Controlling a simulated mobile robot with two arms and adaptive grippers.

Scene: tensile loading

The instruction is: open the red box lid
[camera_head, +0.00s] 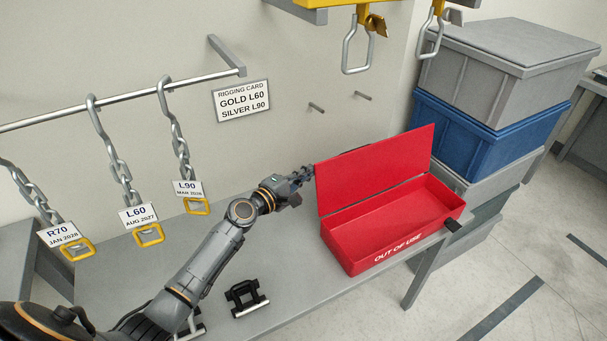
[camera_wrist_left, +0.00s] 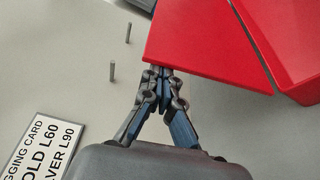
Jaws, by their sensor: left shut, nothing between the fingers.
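The red box (camera_head: 390,235), marked OUT OF USE, stands on the right part of the grey bench. Its lid (camera_head: 376,167) is raised and tilted up along the box's back side, and the inside looks empty. My left gripper (camera_head: 307,170) is at the lid's left edge. In the left wrist view the shut fingers (camera_wrist_left: 160,72) meet at the corner of the red lid (camera_wrist_left: 205,40), with nothing between them. Whether they touch the lid I cannot tell. My right gripper is not in view.
Chains with tags hang from a rail (camera_head: 130,97) at the left. A rigging card (camera_head: 241,100) is on the wall. A black clamp-like part (camera_head: 245,297) lies on the bench (camera_head: 300,285). Grey and blue crates (camera_head: 470,125) are stacked at the right. Yellow-topped hooks (camera_head: 358,45) hang above.

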